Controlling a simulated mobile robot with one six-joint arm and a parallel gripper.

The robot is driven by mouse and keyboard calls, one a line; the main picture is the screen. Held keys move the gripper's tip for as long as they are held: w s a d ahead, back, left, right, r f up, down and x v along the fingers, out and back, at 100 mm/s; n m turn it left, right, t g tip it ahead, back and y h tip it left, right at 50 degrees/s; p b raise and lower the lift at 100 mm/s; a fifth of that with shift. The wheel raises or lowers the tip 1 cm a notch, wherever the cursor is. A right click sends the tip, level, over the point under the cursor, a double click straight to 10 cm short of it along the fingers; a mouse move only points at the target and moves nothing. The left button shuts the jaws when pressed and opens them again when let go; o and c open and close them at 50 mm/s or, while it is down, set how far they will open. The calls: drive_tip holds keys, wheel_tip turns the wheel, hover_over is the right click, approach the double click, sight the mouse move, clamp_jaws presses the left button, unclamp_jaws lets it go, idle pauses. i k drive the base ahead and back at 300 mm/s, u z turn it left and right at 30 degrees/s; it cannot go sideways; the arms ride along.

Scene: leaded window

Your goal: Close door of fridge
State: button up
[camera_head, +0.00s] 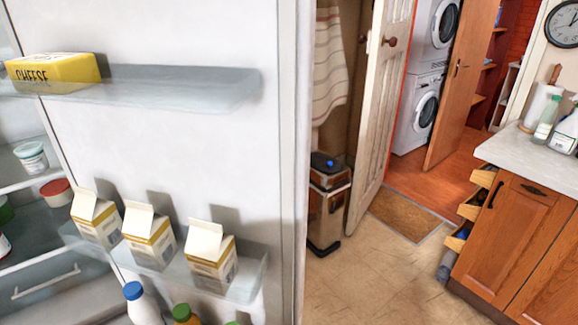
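The fridge door (185,160) stands open and fills the left half of the head view, its inner side facing me. Its door shelves hold a yellow cheese pack (55,69), several cartons (150,240) and bottles (141,303) at the bottom. The door's free edge (293,160) runs upright near the picture's middle. Part of the fridge interior (30,250) shows at the far left, with tubs (32,156) on its shelves. My gripper is not in view.
Tiled floor (390,270) lies clear right of the fridge door. A dark bin (328,200) stands beyond it, beside an open white door (382,110). A wooden cabinet (515,235) with open drawers (470,208) and a countertop (520,155) stands at right.

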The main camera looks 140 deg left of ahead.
sight(201, 110)
drive_tip(key=u, duration=0.2)
drive_tip(key=k, duration=0.2)
drive_tip(key=u, duration=2.85)
drive_tip(key=i, duration=1.65)
drive_tip(key=u, duration=0.05)
